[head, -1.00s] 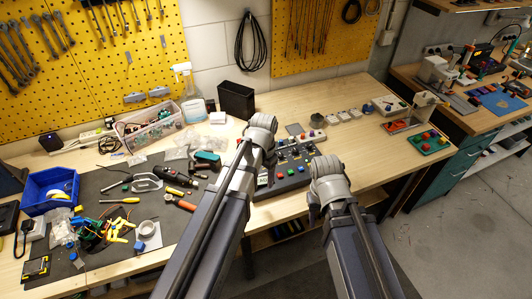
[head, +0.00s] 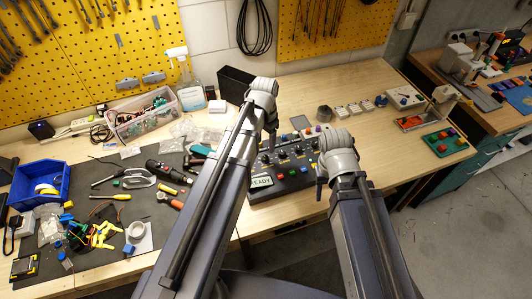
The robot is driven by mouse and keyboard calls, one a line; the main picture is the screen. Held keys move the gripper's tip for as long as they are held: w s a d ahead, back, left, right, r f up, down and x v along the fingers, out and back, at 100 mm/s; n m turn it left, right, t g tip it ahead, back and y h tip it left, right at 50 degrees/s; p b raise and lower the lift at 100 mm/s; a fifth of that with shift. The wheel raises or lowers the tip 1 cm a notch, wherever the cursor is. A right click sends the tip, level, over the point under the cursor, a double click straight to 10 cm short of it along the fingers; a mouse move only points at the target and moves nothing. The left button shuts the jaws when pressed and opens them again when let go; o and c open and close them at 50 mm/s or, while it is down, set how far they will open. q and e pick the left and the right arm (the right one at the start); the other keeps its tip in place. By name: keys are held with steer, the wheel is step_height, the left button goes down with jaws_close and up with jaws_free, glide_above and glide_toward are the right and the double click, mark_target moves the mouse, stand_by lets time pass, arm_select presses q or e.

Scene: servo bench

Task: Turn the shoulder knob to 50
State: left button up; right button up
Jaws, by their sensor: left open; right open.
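A dark control box (head: 310,178) stands on the bench between my two arms. It has a row of dark knobs (head: 283,153), several coloured buttons (head: 279,177) and a small display (head: 262,182) reading READY. The knob labels and settings are too small to read, so I cannot tell which is the shoulder knob. My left gripper (head: 272,138) is open and points down over the box's back left part; I cannot tell if it touches a knob. My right gripper (head: 319,190) is open at the box's right edge, partly hidden by its own wrist.
A dark mat (head: 110,220) with tools lies at the left, with a blue bin (head: 40,187) and a clear tub (head: 145,118). The bench right of the box is mostly clear.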

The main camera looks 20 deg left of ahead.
mark_target(265, 157)
arm_select(q)
steer(key=shift+w+f+b, duration=0.15)
steer(key=shift+f+b, duration=0.45)
steer(key=shift+f, duration=0.15)
step_height(265, 157, down, 6)
steer(key=b, duration=0.6)
steer(key=shift+f, duration=0.15)
jaws_close()
